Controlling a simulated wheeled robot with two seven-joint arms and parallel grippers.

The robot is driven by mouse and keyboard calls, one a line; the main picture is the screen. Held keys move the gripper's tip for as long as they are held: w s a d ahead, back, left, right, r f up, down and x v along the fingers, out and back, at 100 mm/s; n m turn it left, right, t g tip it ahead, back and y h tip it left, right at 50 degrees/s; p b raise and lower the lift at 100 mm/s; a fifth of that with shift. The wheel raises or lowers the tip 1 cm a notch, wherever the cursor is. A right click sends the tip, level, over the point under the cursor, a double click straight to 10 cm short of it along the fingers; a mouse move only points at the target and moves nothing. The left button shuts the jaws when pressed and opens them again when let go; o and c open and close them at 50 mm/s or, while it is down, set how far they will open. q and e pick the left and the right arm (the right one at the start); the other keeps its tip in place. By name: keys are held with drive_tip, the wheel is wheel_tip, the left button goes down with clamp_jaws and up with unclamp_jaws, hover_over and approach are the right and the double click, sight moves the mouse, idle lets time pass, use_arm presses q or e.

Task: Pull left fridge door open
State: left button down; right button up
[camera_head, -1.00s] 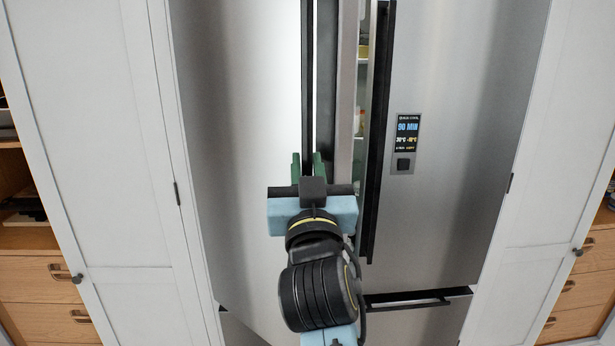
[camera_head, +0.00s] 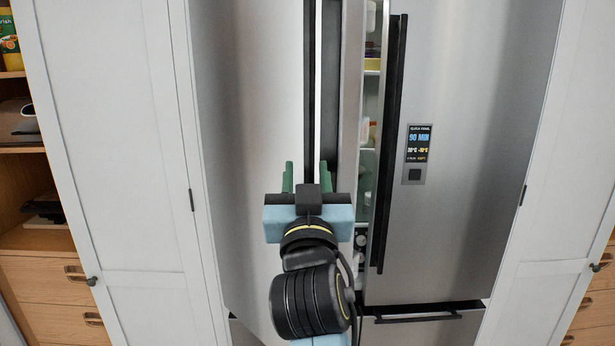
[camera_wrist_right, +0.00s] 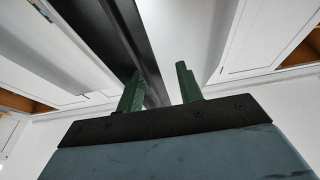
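The left fridge door (camera_head: 250,130) is a steel panel that stands ajar, its free edge swung toward me. Its long black vertical handle (camera_head: 308,90) also shows as a dark bar in the right wrist view (camera_wrist_right: 112,40). My right gripper (camera_head: 306,176) is at the handle's lower part. Its green fingers are spread apart, one on each side of the handle's line in the head view. In the right wrist view the fingers (camera_wrist_right: 158,88) are apart, with the bar close to the left one. The handle's lower end is hidden behind the gripper. My left gripper is out of view.
The right fridge door (camera_head: 470,120), with a black handle (camera_head: 391,140) and display (camera_head: 418,145), looks closed. Shelves with items (camera_head: 371,120) show through the gap. White cabinet panels (camera_head: 115,150) flank the fridge. A drawer handle (camera_head: 420,317) sits below.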

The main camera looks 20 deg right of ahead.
sight(307, 110)
drive_tip(key=shift+d, duration=0.1)
drive_tip(key=shift+r+p, duration=0.45)
drive_tip(key=shift+r, duration=0.05)
wheel_tip(307, 110, up, 9)
drive_tip(key=p, duration=0.7)
drive_tip(key=shift+p, duration=0.4)
